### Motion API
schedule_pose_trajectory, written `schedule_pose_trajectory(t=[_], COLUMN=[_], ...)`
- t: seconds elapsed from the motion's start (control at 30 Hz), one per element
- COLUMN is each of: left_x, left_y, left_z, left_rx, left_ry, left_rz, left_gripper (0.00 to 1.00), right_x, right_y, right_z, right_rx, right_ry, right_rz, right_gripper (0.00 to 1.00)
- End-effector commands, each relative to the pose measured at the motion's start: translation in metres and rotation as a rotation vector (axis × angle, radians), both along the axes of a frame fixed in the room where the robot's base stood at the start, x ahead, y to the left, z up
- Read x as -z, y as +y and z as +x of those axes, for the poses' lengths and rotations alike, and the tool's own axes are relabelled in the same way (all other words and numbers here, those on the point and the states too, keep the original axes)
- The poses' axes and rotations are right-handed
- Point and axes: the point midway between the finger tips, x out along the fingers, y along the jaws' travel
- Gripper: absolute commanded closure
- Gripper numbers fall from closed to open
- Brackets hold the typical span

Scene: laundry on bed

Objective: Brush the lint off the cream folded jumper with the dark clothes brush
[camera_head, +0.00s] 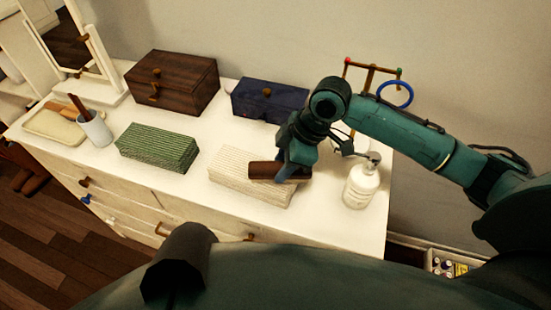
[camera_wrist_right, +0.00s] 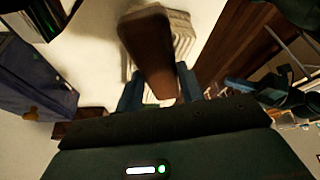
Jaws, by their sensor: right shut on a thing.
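The cream folded jumper (camera_head: 228,168) lies on the white dresser top, ribbed and flat. It also shows in the right wrist view (camera_wrist_right: 182,38), partly behind the brush. The dark brown clothes brush (camera_head: 265,172) is over the jumper's right part; I cannot tell whether it touches the knit. In the right wrist view the brush (camera_wrist_right: 148,45) extends out from between the fingers. My right gripper (camera_head: 292,172) is shut on the brush, and its two fingers show in the right wrist view (camera_wrist_right: 160,92). My left gripper is not in view. No lint can be made out.
A white pump bottle (camera_head: 361,185) stands close to the right of the jumper. A green folded garment (camera_head: 158,146) lies to the left. A brown box (camera_head: 173,82), a navy box (camera_head: 265,100) and a jewellery stand (camera_head: 371,78) are behind. A cup (camera_head: 95,130) stands at the left.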

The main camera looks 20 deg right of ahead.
Motion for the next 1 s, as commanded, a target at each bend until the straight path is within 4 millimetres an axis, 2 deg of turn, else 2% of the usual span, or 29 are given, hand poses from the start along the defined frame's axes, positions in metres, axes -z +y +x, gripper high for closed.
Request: schedule_pose_trajectory(t=[0.23, 1.0], left_x=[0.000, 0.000], left_y=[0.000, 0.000], left_z=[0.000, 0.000], left_rx=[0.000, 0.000], left_ry=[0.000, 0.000], left_rz=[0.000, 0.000], left_gripper=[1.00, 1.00], right_x=[0.000, 0.000], right_y=[0.004, 0.046], right_z=[-0.004, 0.030], right_rx=[-0.002, -0.002], right_ry=[0.003, 0.001], right_rz=[-0.001, 0.001], right_gripper=[0.80, 0.80])
